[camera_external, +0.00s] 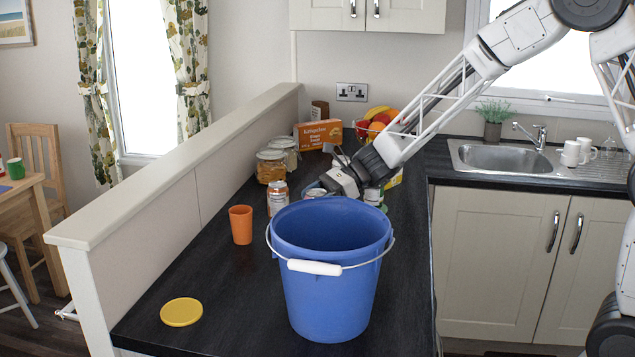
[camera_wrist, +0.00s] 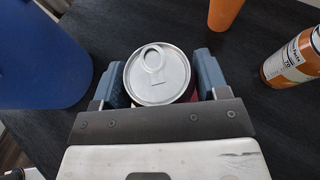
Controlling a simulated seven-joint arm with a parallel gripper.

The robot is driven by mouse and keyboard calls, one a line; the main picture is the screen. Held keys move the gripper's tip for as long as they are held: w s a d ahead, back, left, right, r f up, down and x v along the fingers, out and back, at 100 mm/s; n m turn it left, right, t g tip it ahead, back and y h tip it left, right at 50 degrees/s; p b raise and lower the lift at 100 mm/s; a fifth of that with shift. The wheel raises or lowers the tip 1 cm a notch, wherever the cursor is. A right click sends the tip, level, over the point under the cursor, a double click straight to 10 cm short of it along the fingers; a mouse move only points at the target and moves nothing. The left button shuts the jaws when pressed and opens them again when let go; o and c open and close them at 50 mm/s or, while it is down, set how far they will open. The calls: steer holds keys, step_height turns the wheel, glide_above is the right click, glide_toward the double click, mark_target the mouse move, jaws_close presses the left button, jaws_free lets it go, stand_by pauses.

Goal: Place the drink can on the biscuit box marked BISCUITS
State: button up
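The drink can (camera_wrist: 158,76), with a silver top and ring pull, stands between the two fingers of my gripper (camera_wrist: 160,82) in the wrist view. The fingers lie against its left and right sides with no clear gap. In the external view my gripper (camera_external: 330,186) is low over the counter behind the blue bucket, which hides much of the can. An orange box (camera_external: 320,134) with white lettering stands upright at the back of the counter; its smaller print is too small to read. A yellow-green box (camera_external: 393,181) shows partly behind my gripper.
The blue bucket (camera_external: 333,265) stands close in front of my gripper. An orange cup (camera_external: 240,225), an orange-and-white can (camera_external: 277,198) and lidded jars (camera_external: 271,166) stand to the left. A fruit bowl (camera_external: 372,128) is behind. The counter's front left is free around a yellow lid (camera_external: 181,312).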

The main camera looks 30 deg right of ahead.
steer(key=o, duration=0.4)
steer(key=shift+c, duration=0.2)
steer(key=shift+d+r, duration=0.1)
steer(key=shift+r, duration=0.1)
steer(key=v, duration=1.1)
steer(key=shift+d, duration=0.4)
steer(key=shift+s+r, duration=0.15)
steer(key=shift+s, duration=0.05)
steer(key=s+d+r+n+h, duration=0.1)
steer(key=s+d+n+h, duration=0.3)
steer(key=s, duration=0.8)
steer(key=s+d+r+n+h, duration=0.1)
steer(key=s+d+n+h, duration=0.4)
steer(key=s+d+n, duration=0.4)
steer(key=s+d+r+n+h, duration=0.1)
steer(key=s+d+n+h, duration=0.3)
steer(key=s, duration=1.1)
steer(key=d+n, duration=0.2)
steer(key=d, duration=0.1)
steer(key=shift+d+r+n+t, duration=0.3)
steer(key=shift+r, duration=0.1)
